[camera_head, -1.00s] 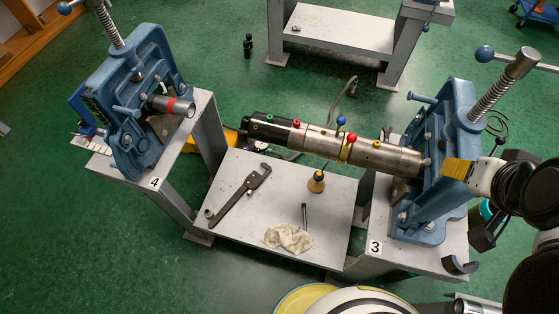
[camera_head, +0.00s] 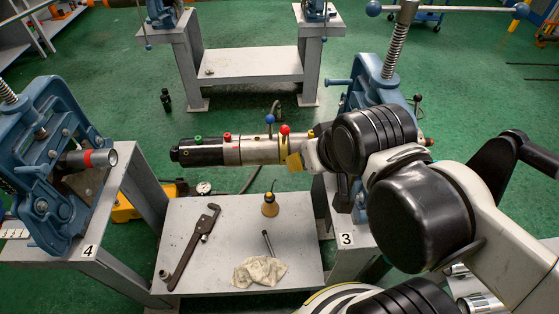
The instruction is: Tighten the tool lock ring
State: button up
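The tool is a long cylinder (camera_head: 205,152), black at its left end and steel further right, held level above the bench. Small green and red studs sit on its top. A blue ball (camera_head: 270,119) and a larger red ball (camera_head: 285,129) stand up around a narrow yellow band, which looks like the lock ring (camera_head: 282,148). My gripper (camera_head: 293,162) is at the near side of the tool, just right of this band. Its yellow pad overlaps the tool in the picture; contact and finger opening cannot be told. My arm hides the tool's right part and much of its vise.
Blue vise 3 (camera_head: 375,68) stands right behind my arm. Blue vise 4 (camera_head: 55,110) at left holds a short red-banded pipe (camera_head: 103,158). The low shelf (camera_head: 225,240) carries a pipe wrench (camera_head: 190,250), a rag (camera_head: 259,272), an oil can (camera_head: 270,206) and a rod.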

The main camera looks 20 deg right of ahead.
aim_at(283, 146)
jog(key=k+l+u, duration=0.1)
jog(key=k, duration=0.85)
